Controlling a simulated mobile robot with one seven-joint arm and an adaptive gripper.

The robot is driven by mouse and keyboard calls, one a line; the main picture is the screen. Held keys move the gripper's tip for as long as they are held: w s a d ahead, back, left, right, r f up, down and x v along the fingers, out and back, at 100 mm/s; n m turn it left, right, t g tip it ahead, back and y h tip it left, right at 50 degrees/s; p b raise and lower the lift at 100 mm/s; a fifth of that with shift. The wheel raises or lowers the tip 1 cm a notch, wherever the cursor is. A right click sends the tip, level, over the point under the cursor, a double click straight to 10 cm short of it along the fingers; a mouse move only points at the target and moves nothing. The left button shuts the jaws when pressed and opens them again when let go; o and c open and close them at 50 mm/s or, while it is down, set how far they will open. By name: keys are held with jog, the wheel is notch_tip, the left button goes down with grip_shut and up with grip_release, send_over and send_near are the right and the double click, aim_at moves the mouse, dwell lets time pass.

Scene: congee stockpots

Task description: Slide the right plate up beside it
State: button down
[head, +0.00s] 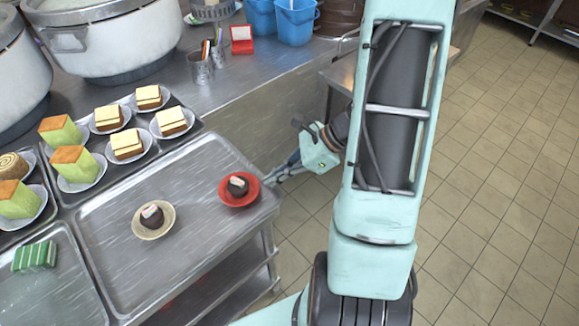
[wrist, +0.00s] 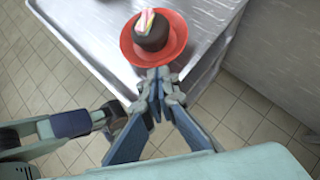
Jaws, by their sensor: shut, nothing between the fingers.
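The right plate is a red plate (head: 251,199) near the right edge of the metal tray, with a small dark cake (head: 237,186) on it. In the wrist view the red plate (wrist: 178,61) lies just beyond my fingertips, its dark cake (wrist: 152,33) topped by a pink and white piece. A cream plate (head: 140,230) with a similar dark cake (head: 152,216) sits to its left, with bare tray between them. My gripper (head: 275,178) is shut and empty, just right of the red plate past the tray edge. It also shows in the wrist view (wrist: 159,80); contact with the plate is unclear.
The metal tray (head: 185,270) has a raised rim. Large pots (head: 115,40) stand at the back. Tiled floor (head: 490,200) lies right.

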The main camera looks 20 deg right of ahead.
aim_at(238, 186)
jog(key=shift+w+a+r, duration=0.1)
jog(key=shift+w+a, duration=0.25)
jog(key=shift+a, duration=0.55)
jog(key=shift+w+a, duration=0.3)
jog(key=shift+a, duration=0.6)
jog(key=w+a, duration=0.1)
jog(key=a, duration=0.2)
jog(key=w+a+b, duration=0.1)
jog(key=a, duration=0.3)
jog(key=w+a+b, duration=0.1)
jog(key=w+a, duration=0.1)
jog(key=a, duration=0.2)
jog(key=shift+a, duration=0.15)
